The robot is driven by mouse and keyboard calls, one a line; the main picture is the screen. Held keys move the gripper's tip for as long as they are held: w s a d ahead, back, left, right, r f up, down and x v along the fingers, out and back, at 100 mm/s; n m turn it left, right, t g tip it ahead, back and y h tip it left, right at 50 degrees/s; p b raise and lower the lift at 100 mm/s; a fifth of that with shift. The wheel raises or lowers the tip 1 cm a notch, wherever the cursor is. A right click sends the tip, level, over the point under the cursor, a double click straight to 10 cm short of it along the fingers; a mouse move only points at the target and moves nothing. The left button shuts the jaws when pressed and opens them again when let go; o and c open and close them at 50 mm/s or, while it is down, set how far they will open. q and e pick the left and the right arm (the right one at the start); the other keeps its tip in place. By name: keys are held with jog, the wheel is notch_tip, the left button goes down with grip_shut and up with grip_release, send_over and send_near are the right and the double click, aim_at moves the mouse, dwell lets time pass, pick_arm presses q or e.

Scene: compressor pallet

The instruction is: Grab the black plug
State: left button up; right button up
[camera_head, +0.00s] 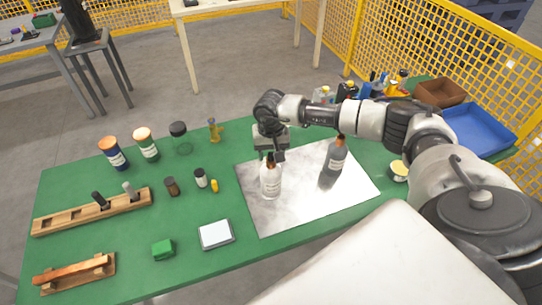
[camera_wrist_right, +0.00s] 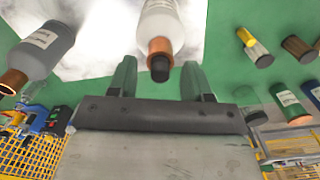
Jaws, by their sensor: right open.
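A white bottle (camera_head: 270,182) stands on the silver sheet, with a copper-coloured neck and a small black plug (camera_wrist_right: 160,68) at its top. My right gripper (camera_head: 271,154) is above this bottle. In the right wrist view its two fingers (camera_wrist_right: 158,80) are open on either side of the black plug, with gaps between them and it. A grey bottle (camera_head: 334,160) with a copper neck stands to the right on the sheet; it also shows in the right wrist view (camera_wrist_right: 45,50). My left gripper is not in view.
The silver sheet (camera_head: 300,210) lies on the green table (camera_head: 110,230). A wooden holder (camera_head: 70,219) with a black peg and a grey peg stands at left. Small jars (camera_head: 200,178) stand left of the sheet. A blue tray (camera_head: 478,130) is at right.

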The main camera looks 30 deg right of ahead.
grip_shut()
dwell(0.3)
